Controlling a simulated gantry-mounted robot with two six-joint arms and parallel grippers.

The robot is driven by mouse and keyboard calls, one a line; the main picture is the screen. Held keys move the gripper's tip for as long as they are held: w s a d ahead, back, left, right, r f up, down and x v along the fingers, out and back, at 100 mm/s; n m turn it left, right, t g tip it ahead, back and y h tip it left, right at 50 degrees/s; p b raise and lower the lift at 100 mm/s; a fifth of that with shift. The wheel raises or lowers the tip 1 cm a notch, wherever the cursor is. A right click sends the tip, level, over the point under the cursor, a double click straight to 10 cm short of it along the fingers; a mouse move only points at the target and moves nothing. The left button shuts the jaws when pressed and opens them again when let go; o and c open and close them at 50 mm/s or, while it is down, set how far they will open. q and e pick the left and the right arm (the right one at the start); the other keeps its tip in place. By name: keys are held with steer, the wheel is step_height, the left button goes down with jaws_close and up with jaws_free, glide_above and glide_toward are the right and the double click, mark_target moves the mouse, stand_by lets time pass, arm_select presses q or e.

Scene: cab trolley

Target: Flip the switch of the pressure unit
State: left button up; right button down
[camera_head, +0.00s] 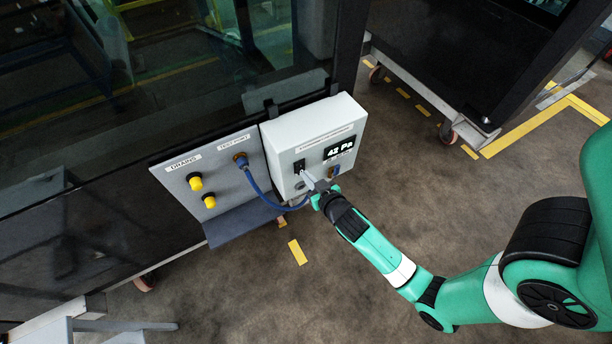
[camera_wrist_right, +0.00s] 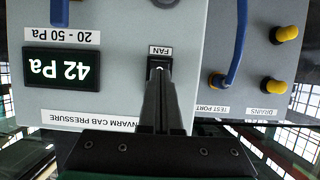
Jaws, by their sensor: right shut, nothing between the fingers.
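The pressure unit (camera_head: 312,133) is a white box hung on the dark cab wall, its display reading 42 Pa. Its black switch (camera_head: 299,167) is on the front face, left of the display. In the right wrist view the switch (camera_wrist_right: 159,63), labelled FAN, sits just beyond my fingertips, which partly cover it. My right gripper (camera_head: 310,180) is shut and empty, its tips at or very close to the switch. Whether they touch it I cannot tell. The right gripper also shows in the wrist view (camera_wrist_right: 161,85). My left gripper is not in view.
A grey panel (camera_head: 222,178) with yellow drain caps (camera_head: 195,183) and a test port stands left of the unit. A blue hose (camera_head: 262,191) runs from the port below the unit. A dark wheeled cabinet (camera_head: 470,60) is at upper right. Floor around my right arm is clear.

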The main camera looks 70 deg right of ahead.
steer(key=shift+w+d+f, duration=0.2)
steer(key=shift+w+d, duration=0.05)
steer(key=shift+w, duration=0.1)
steer(key=shift+w+d+r+t+h+b, duration=0.15)
steer(key=shift+r+t+h+b, duration=0.2)
steer(key=shift+r, duration=0.35)
stand_by(0.4)
